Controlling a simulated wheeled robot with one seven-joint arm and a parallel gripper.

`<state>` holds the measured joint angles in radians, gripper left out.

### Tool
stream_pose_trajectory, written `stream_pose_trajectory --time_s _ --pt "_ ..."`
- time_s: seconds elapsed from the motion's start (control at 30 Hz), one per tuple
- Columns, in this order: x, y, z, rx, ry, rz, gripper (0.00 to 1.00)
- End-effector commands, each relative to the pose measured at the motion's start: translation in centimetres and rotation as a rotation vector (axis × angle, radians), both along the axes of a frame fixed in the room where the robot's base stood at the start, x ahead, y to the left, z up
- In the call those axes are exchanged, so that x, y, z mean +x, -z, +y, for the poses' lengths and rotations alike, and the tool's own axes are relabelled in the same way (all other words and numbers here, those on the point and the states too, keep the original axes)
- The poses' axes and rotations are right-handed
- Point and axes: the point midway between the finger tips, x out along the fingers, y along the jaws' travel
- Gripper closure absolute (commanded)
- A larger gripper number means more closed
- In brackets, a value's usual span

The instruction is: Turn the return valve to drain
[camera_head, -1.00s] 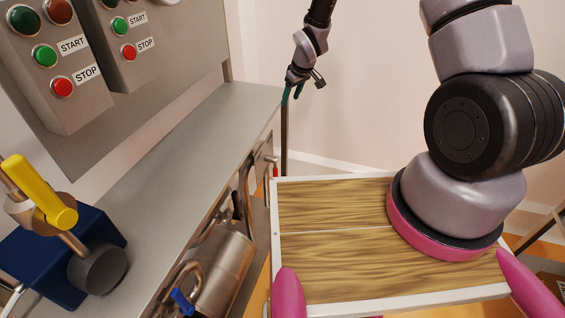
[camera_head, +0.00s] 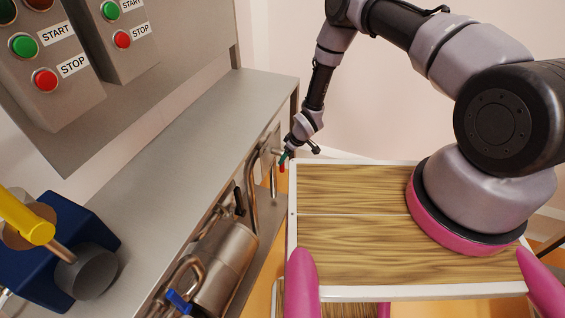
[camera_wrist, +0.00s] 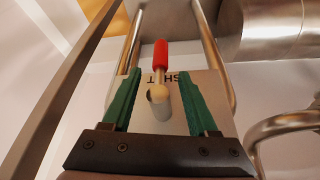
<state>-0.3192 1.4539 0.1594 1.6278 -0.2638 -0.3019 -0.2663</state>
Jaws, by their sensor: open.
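A valve with a red lever handle (camera_wrist: 161,55) and a round metal stem (camera_wrist: 158,97) shows in the wrist view, in front of a plate with partly hidden lettering that begins "SH" (camera_wrist: 157,77). No frame shows a label naming it the return valve. My gripper (camera_wrist: 161,80) is open, its green fingers on either side of the valve, with gaps to it on both sides. In the head view my gripper (camera_head: 287,158) is at the far end of the bench, and a bit of the red handle (camera_head: 282,167) shows beside it.
Under the steel bench (camera_head: 165,135) are pipes, a metal cylinder (camera_head: 225,262), a black handle (camera_head: 239,201) and a blue handle (camera_head: 178,301). START/STOP button boxes (camera_head: 60,110) are above the bench. A blue machine (camera_head: 60,225) with a yellow handle stands on it.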

Motion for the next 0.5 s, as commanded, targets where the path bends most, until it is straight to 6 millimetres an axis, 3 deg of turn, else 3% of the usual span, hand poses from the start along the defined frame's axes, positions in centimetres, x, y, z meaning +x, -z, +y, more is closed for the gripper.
stream_pose_trajectory --time_s 0.2,0.5 --pt "0.7 3.4 1.2 0.000 -0.001 0.000 0.41" --pt "1.1 4.8 1.7 0.000 0.000 0.000 0.41"
